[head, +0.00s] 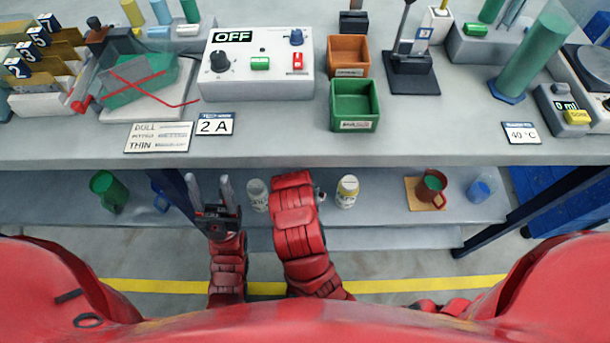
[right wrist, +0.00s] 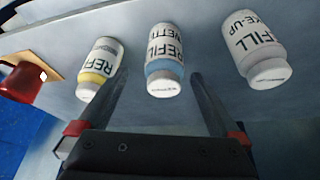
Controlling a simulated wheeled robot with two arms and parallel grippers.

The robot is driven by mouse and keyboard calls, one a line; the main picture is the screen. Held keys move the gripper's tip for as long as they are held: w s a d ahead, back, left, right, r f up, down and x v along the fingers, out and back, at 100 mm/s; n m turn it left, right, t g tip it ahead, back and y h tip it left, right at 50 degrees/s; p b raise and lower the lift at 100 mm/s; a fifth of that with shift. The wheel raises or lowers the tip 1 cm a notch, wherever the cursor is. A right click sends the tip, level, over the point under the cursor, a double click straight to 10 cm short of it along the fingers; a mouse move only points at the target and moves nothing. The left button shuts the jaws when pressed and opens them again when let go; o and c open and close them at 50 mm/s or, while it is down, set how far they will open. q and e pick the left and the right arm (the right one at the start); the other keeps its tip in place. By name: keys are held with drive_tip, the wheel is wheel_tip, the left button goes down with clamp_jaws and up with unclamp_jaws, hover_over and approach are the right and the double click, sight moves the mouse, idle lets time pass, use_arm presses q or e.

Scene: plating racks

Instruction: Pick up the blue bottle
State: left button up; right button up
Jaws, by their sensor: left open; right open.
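The blue bottle, a white refill bottle with a blue band near its cap (right wrist: 163,62), stands between the fingertips in the right wrist view. My right gripper (right wrist: 158,80) is open and points at it, one finger to each side. In the head view my right arm hides this bottle and most of the right gripper. My left gripper (head: 208,182) is open and empty, in front of the lower shelf.
A yellow-banded bottle (head: 347,191) and a pale-capped bottle (head: 257,194) stand close on either side on the lower shelf (head: 385,212). A red mug (head: 430,190) and blue cup (head: 481,189) are right. A green cup (head: 110,190) is left. The worktop (head: 420,140) overhangs the shelf.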

drive_tip(key=shift+w+f, duration=0.15)
drive_tip(key=shift+w, duration=0.1)
drive_tip(key=x, duration=0.2)
drive_tip(key=b+x, duration=0.1)
drive_tip(key=x, duration=0.4)
drive_tip(key=shift+w+a, duration=0.1)
drive_tip(key=shift+a, duration=0.15)
clamp_jaws()
